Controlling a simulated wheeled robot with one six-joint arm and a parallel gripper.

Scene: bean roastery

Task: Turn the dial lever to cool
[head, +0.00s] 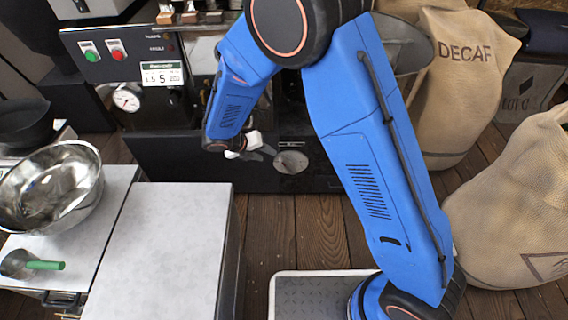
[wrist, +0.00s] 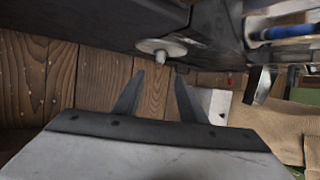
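A round pale grey disc (head: 291,162) sits low on the dark front of the roaster, with a small label just above it. It looks like the dial; its lever and any cool marking are too small to tell in the head view. In the wrist view the disc (wrist: 161,47) shows beyond my fingertips, with a short stub pointing down from it. My gripper (wrist: 160,78) is open and empty, its two dark fingers apart and clear of the disc. In the head view my gripper (head: 266,151) is just left of the disc, its fingers partly hard to see.
The roaster panel (head: 120,55) has a green and a red button, a display and a gauge (head: 127,98). A grey-topped counter (head: 165,245) and a steel bowl (head: 50,185) are at left. Sacks (head: 462,80) stand at right. Wood floor (head: 320,235) is open in front.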

